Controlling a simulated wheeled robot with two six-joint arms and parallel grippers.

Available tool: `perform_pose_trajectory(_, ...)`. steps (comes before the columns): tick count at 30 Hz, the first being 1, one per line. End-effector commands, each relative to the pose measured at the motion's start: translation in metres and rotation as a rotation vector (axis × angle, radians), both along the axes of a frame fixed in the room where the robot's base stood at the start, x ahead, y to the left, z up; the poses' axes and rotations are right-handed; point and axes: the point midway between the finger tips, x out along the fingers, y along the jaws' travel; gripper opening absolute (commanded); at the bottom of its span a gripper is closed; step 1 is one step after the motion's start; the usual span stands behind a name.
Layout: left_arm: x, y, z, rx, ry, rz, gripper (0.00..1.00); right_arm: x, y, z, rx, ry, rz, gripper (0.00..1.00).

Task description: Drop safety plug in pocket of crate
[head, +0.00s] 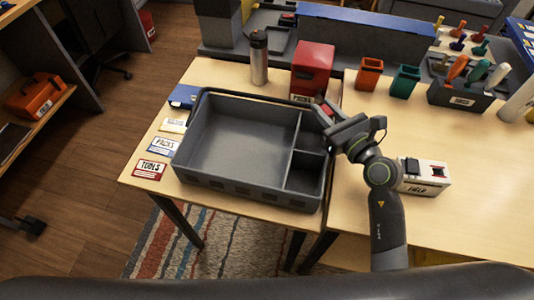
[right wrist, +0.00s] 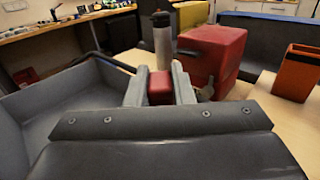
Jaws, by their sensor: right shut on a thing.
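The dark grey crate (head: 245,190) stands on the table with one large compartment on the left and two small pockets on the right, a back one (head: 311,134) and a front one (head: 304,176). My right gripper (head: 324,112) is above the crate's back right corner, by the back pocket. It is shut on a small red block, the safety plug (right wrist: 160,88), which sits between the two grey fingers in the right wrist view. In the head view the plug is mostly hidden by the gripper. My left gripper is not in view.
A red box (head: 313,69) stands just behind the crate's back right corner, with a steel flask (head: 259,58) to its left. Orange (head: 369,74) and teal (head: 404,81) cups stand to the right. A white box (head: 425,177) lies right of my arm.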

Motion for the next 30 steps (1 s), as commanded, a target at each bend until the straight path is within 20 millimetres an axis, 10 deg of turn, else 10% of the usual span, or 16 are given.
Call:
perform_pose_trajectory(1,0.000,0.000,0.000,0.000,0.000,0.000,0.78,0.000,0.000,0.000,0.000,0.000,0.000,0.00)
perform_pose_trajectory(2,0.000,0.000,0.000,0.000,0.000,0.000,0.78,0.000,0.000,0.000,0.000,0.000,0.000,0.25)
perform_pose_trajectory(7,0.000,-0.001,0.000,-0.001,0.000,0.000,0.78,0.000,0.000,0.000,0.000,0.000,0.000,0.47)
perform_pose_trajectory(19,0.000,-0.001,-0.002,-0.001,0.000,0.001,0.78,-0.009,-0.005,-0.001,-0.003,0.001,-0.001,0.47)
perform_pose_trajectory(30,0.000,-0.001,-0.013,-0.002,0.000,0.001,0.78,-0.078,-0.041,-0.003,-0.006,0.003,0.000,0.47)
